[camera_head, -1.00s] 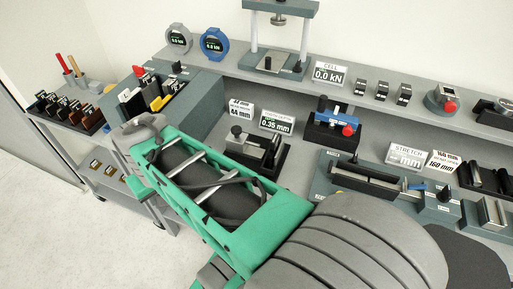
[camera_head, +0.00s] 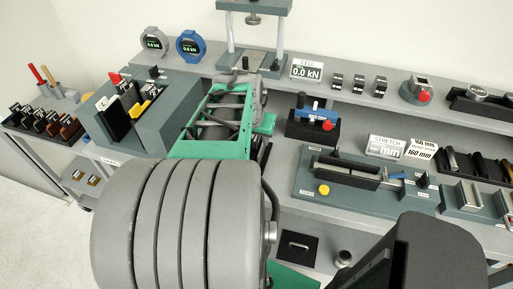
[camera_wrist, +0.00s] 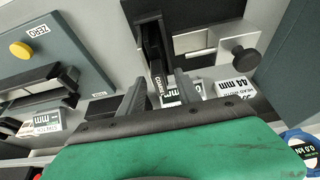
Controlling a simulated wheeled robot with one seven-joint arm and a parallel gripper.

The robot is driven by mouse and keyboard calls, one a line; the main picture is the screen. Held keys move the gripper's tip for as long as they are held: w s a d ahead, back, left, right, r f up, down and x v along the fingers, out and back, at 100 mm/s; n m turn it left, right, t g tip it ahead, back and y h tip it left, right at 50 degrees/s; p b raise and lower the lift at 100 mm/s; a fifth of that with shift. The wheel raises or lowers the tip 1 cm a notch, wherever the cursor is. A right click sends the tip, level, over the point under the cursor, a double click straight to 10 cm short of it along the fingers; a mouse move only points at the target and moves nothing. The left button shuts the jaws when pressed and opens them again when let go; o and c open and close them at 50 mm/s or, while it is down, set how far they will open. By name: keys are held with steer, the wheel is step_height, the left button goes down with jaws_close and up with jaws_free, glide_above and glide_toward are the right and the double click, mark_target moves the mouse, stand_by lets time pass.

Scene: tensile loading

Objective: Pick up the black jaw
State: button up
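In the wrist view a black bar-shaped piece (camera_wrist: 154,50), with small white lettering on its end, stands at a dark fixture with a metal plate (camera_wrist: 196,42); it looks like the black jaw. My gripper (camera_wrist: 160,90) is open, its two grey fingers apart and pointing toward that piece. The piece's lettered end shows between the fingertips; I cannot tell whether they touch it. In the head view my arm hides the fixture and the fingertips.
A grey holder (camera_head: 172,105) with black, white and yellow pieces stands left of my arm. A blue-and-red device (camera_head: 313,122) and the stretch bench (camera_head: 300,180) are to the right. The press (camera_head: 252,62) stands behind. A black knob (camera_wrist: 244,59) sticks out beside the plate.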

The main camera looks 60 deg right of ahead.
steer(key=shift+f, duration=0.1)
steer(key=shift+c, duration=0.3)
jaws_close()
stand_by(0.9)
steer(key=shift+d, duration=0.1)
